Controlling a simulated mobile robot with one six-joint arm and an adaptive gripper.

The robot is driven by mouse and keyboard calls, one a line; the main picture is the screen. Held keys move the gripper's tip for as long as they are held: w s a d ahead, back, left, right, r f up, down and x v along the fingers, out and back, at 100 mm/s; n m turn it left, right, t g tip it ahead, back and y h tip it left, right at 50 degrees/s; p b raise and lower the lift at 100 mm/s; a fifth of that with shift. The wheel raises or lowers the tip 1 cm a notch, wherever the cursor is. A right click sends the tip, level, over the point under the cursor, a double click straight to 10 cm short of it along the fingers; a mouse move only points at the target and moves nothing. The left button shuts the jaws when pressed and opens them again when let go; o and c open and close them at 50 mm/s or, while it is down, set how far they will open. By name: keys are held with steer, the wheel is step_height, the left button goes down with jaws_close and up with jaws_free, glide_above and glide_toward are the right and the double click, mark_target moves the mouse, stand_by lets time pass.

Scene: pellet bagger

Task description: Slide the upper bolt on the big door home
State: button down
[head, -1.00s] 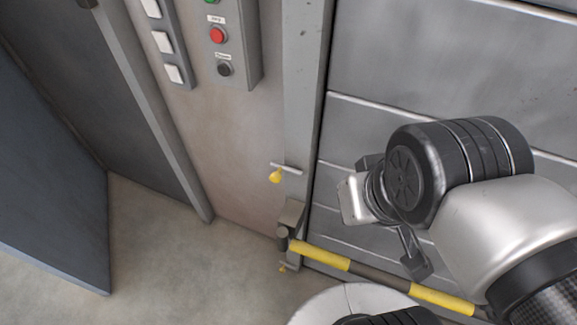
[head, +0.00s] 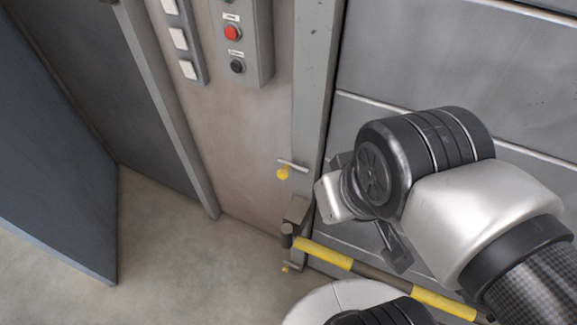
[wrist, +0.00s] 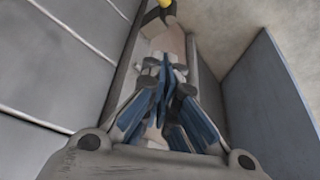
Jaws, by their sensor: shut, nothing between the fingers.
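The big door (head: 430,130) is grey and panelled, on the right in the head view. At its left edge is a grey post. The upper bolt (head: 284,172), a small metal bar with a yellow knob, sits on this post. A lower bolt (head: 287,267) with a yellow tip is near the floor. My gripper (wrist: 165,70) is shut and empty, its blue-padded fingers together in the wrist view. I cannot tell how far the bolt is slid.
A yellow-and-dark striped bar (head: 325,253) runs low across the door from a bracket. A control box (head: 242,45) with red and black buttons is above left. A dark open panel (head: 55,150) stands at the left. The floor (head: 180,255) between is clear.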

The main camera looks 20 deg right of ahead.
mark_target(280, 176)
steer(key=c, duration=2.3)
jaws_free()
